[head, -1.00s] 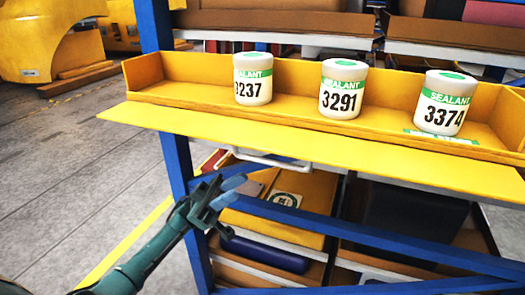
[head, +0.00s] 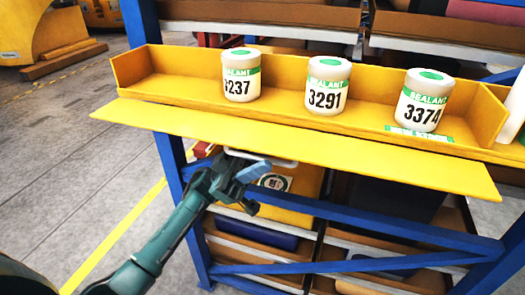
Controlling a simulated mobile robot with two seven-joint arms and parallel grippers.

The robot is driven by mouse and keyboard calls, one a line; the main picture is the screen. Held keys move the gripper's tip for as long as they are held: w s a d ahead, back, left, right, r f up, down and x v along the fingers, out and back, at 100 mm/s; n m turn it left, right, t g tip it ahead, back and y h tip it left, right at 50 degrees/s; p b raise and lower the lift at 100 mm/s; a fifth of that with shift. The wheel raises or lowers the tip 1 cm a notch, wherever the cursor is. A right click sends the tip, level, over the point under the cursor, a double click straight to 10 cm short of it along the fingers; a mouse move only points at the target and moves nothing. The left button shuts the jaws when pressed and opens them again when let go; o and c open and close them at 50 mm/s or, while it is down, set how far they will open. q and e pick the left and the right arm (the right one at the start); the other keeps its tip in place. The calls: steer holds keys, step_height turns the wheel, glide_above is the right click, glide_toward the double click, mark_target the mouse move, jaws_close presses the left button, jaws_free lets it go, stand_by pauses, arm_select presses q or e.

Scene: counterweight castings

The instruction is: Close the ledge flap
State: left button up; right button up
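The yellow ledge flap (head: 290,145) hangs outward along the front of a yellow ledge (head: 185,83), lowered and nearly flat. Three white sealant tins stand upright on the ledge: 3237 (head: 241,76), 3291 (head: 327,87) and 3374 (head: 424,102). My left gripper (head: 258,185) is below the flap, left of its middle, with its fingers pointing right. Its blue-grey fingertips seem spread, with nothing seen between them. I cannot tell whether it touches the flap. My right gripper is not in view.
Blue rack posts and beams (head: 350,222) stand below and behind the flap. Lower shelves hold boxes and a dark blue roll (head: 262,238). A white bottle (head: 514,108) is at the right edge. Open floor lies to the left.

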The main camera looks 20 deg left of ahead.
arm_select(q)
steer(key=shift+c, duration=0.4)
jaws_close()
